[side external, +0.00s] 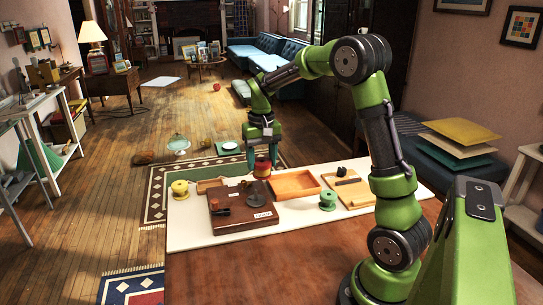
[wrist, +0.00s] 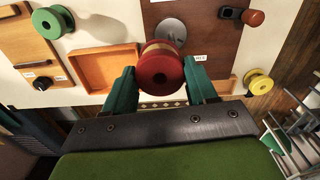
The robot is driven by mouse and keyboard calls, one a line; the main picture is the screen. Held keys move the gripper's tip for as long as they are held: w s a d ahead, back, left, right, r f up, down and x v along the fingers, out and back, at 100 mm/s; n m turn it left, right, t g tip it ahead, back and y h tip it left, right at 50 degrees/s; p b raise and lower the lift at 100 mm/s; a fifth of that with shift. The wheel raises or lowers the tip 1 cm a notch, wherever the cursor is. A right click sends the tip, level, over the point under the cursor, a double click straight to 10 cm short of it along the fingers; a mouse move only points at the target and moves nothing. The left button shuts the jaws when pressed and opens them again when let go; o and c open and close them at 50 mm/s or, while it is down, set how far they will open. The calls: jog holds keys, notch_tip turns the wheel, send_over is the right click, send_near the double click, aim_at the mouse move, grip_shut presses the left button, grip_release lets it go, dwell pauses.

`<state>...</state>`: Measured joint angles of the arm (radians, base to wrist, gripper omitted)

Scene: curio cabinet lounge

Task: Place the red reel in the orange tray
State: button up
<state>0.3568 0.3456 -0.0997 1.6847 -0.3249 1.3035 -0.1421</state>
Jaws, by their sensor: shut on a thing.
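The red reel (side external: 262,167) has red flanges and a pale middle. My gripper (side external: 262,152) is shut on it and holds it above the brown board, left of the tray. In the wrist view, the reel (wrist: 161,66) sits between the two green fingers of my gripper (wrist: 158,74), its red end facing the camera. The orange tray (side external: 276,196) is a shallow open box on the white table mat, and it looks empty. It also shows left of the reel in the wrist view (wrist: 76,60).
The brown board (side external: 235,222) carries a grey disc (side external: 256,188), a label and a small dark-handled piece. A yellow reel (side external: 180,188) stands at the left and a green reel (side external: 328,200) beside the tray. A light wooden board (side external: 356,196) with black pieces lies at the right.

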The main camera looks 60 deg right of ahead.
jog(key=s+d+f+m, duration=0.1)
jog(key=s+d, duration=0.1)
jog(key=s, duration=0.3)
jog(key=s+d+f+m, duration=0.1)
jog(key=s+d+f, duration=0.1)
jog(key=s, duration=0.3)
send_over(293, 187)
notch_tip(293, 187, down, 5)
jog(key=shift+w+d+r, duration=0.1)
jog(key=shift+d+r, duration=0.05)
jog(key=shift+f, duration=1.7)
jog(key=shift+f, duration=0.15)
jog(key=o, duration=1.5)
